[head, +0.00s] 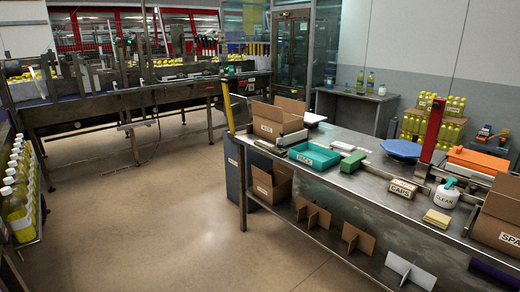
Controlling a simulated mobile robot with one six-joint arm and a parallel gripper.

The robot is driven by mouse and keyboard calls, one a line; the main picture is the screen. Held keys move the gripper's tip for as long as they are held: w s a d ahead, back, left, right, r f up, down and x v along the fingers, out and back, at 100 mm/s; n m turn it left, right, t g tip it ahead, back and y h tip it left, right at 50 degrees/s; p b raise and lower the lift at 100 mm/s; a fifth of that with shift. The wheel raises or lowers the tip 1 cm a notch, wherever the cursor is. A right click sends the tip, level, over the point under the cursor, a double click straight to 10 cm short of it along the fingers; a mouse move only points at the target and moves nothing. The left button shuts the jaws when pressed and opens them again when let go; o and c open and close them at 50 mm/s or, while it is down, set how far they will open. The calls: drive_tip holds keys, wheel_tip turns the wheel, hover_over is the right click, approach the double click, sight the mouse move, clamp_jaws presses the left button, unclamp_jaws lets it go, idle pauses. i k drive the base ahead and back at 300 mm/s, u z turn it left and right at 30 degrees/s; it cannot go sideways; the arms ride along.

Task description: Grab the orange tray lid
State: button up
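An orange flat-topped piece (478,160), which looks like the orange tray lid, lies toward the right end of the metal workbench (345,187). It is behind a white tub labelled "CLEAN" or similar (446,194) and to the right of an upright red post (432,130). I cannot tell what it rests on. A teal tray (314,155) sits on the bench further left. My gripper is not in view.
A cardboard box marked "SPA" (499,222) stands at the bench's right end. A small "CAPS" box (402,188), a green block (352,161) and a blue round piece (402,148) are on the bench. Open floor (170,215) lies left of it. Bottles (18,205) line the left edge.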

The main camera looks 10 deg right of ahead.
sight(493, 164)
drive_tip(key=z, duration=0.35)
drive_tip(key=i, duration=1)
drive_tip(key=z, duration=0.5)
drive_tip(key=i, duration=1.5)
drive_tip(key=z, duration=0.15)
